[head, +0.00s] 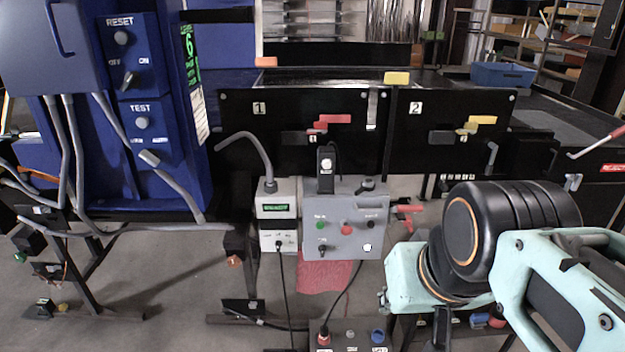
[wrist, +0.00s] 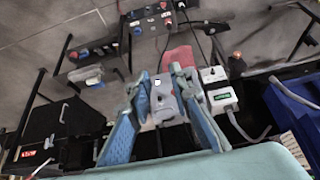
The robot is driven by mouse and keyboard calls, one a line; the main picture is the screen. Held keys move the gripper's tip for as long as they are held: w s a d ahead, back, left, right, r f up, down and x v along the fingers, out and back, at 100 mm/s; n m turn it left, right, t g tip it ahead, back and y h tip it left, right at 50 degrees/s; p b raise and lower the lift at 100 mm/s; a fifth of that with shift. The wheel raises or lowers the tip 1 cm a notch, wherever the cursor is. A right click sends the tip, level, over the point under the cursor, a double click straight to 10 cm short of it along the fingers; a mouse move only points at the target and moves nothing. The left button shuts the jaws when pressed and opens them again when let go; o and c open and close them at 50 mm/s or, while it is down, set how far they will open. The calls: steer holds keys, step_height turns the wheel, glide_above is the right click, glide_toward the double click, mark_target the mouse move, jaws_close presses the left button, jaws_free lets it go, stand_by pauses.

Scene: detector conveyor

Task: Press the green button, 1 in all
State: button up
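The green button (head: 320,225) is a small round cap on the upper left of the front of a grey control box (head: 345,212). A red button (head: 346,229) sits to its right. In the wrist view the grey box (wrist: 165,98) shows between and beyond the two blue fingers of my gripper (wrist: 156,80). The fingers are spread apart with nothing held. I cannot make out the green button in the wrist view. In the head view my arm is to the right of the box, and my fingers cannot be made out there.
A white box with a green display (head: 277,208) adjoins the grey box on the left. A lower panel with several buttons (head: 350,338) stands below. A blue cabinet (head: 150,180) is at left. Black conveyor panels (head: 290,145) stand behind. Cables hang below the boxes.

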jaws_close()
stand_by(1.2)
